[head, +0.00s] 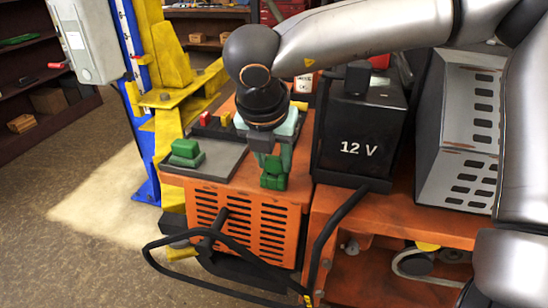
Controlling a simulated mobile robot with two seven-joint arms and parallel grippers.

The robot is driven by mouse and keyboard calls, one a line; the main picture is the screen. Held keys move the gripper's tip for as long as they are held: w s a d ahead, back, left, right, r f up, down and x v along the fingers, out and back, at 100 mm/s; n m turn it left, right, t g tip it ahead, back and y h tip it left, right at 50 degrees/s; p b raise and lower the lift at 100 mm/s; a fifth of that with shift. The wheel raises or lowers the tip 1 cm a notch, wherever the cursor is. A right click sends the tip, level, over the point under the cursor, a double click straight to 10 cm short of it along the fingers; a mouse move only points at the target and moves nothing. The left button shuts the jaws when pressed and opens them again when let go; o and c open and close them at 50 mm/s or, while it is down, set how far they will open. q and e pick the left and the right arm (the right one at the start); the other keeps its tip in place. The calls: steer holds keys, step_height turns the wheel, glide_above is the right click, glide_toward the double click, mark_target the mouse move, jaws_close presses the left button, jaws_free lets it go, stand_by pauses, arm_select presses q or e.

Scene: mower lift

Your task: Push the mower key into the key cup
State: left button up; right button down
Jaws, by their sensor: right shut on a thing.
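My right gripper (273,172) reaches down from the upper right to the front of the orange mower deck (222,165). It is shut on a small green piece (274,181), which looks like the mower key. The fingers hide part of this piece. The key cup cannot be made out; the gripper and wrist cover the deck there. I cannot tell whether the green piece touches the deck. My left gripper is not in view.
A grey tray (219,160) with a green block (186,153) lies left of the gripper. A black 12 V battery box (355,140) stands close on the right. A yellow and blue lift post (150,100) rises at the left. A black bar (335,225) curves in front.

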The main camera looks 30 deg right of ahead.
steer(key=shift+c, duration=1.9)
jaws_free()
steer(key=v, duration=1.2)
steer(key=shift+s+r, duration=0.15)
steer(key=shift+r, duration=0.1)
steer(key=shift+a+f, duration=0.1)
